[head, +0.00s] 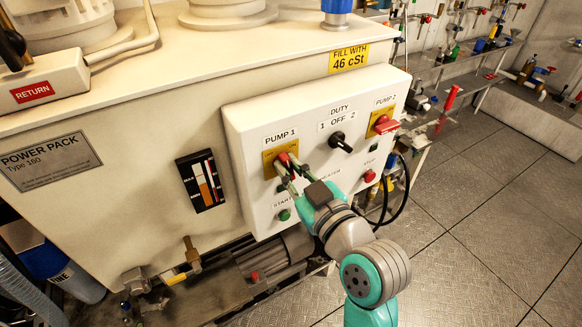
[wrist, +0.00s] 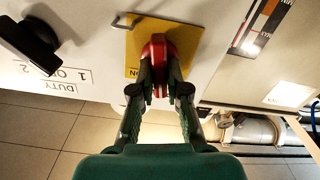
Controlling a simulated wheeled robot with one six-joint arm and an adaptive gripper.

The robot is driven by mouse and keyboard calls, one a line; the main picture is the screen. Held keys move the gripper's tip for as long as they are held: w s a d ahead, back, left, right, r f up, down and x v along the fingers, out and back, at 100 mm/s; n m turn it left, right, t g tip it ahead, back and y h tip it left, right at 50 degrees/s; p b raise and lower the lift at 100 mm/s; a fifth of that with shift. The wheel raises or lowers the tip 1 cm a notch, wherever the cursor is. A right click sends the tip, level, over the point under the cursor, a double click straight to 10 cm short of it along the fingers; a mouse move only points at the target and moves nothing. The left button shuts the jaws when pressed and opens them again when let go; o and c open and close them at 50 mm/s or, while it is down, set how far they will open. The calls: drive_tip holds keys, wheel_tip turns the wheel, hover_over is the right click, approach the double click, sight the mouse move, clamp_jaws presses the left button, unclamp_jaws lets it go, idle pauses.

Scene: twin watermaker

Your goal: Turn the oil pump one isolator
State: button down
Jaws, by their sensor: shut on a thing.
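The pump 1 isolator is a red rotary handle (wrist: 159,47) on a yellow plate (head: 268,163), under the PUMP 1 label on the white control panel (head: 245,125). My gripper (head: 288,168) reaches it from the lower right in the head view. In the wrist view my gripper (wrist: 160,85) has one finger on each side of the red handle and is shut on it. The fingers hide part of the handle and plate, so its exact angle is hard to tell in the head view.
The black duty selector (head: 341,142) and the red pump 2 isolator (head: 385,124) sit to the right on the same panel. A green start button (head: 284,215) is below, and a red button (head: 369,176) is right of my arm. Open floor (head: 490,220) lies at right.

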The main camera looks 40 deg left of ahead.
drive_tip(key=n, duration=0.4)
drive_tip(key=shift+s+f+n, duration=0.1)
drive_tip(key=shift+n, duration=0.2)
drive_tip(key=shift+s+a+f+n, duration=0.1)
drive_tip(key=shift+n, duration=1.65)
drive_tip(key=shift+s+d+f+n, duration=0.1)
drive_tip(key=shift+f+n, duration=0.05)
drive_tip(key=shift+n, duration=1.65)
drive_tip(key=shift+a+f+n, duration=0.1)
drive_tip(key=shift+n, duration=1.65)
drive_tip(key=c, duration=1.2)
unclamp_jaws()
drive_tip(key=shift+o, duration=0.2)
